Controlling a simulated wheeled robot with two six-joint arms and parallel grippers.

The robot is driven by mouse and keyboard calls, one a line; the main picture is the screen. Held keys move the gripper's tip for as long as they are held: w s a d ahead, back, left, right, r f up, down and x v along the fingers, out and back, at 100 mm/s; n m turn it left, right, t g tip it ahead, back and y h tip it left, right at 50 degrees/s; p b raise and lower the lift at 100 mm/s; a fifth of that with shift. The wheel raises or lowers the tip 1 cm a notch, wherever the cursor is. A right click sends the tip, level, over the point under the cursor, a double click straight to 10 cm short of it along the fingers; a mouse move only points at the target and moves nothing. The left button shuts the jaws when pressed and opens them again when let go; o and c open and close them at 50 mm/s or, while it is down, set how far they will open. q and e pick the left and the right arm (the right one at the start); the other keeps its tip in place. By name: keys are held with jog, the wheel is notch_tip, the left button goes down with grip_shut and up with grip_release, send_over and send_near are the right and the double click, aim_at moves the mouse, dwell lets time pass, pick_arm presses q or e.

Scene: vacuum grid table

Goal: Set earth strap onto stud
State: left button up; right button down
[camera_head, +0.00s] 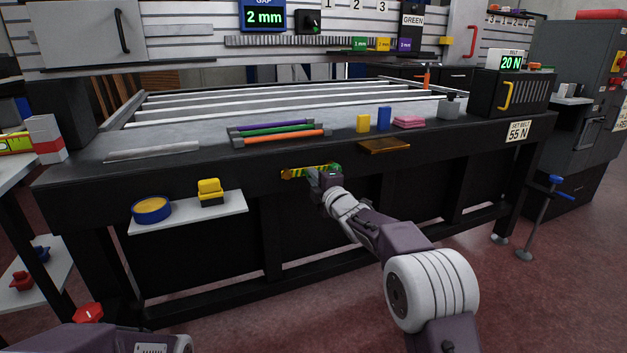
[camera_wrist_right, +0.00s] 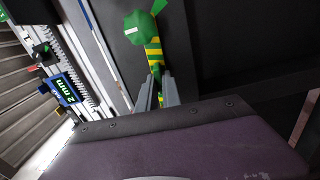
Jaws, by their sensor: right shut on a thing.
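The earth strap (camera_head: 308,170) is a yellow-and-green striped band at the front face of the table. It also shows in the right wrist view (camera_wrist_right: 153,49). My right gripper (camera_head: 315,179) is shut on it; in the wrist view the band runs between the two grey fingers (camera_wrist_right: 157,88). A brass-coloured round end (camera_head: 286,174) shows at the strap's left. A green piece with a white label (camera_wrist_right: 139,28) is at its other end. I cannot make out the stud for certain. My left gripper is out of view.
A white shelf (camera_head: 225,213) with a yellow-black block (camera_head: 209,192) and a blue-yellow ring (camera_head: 151,210) juts out left of the gripper. An amber tray (camera_head: 384,147) sticks out of the table edge (camera_head: 225,163) at the right. Coloured rods (camera_head: 277,131) lie on top.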

dwell(0.4)
jog(key=c, duration=1.5)
grip_release()
jog(key=p+v, duration=0.2)
jog(key=v, duration=0.7)
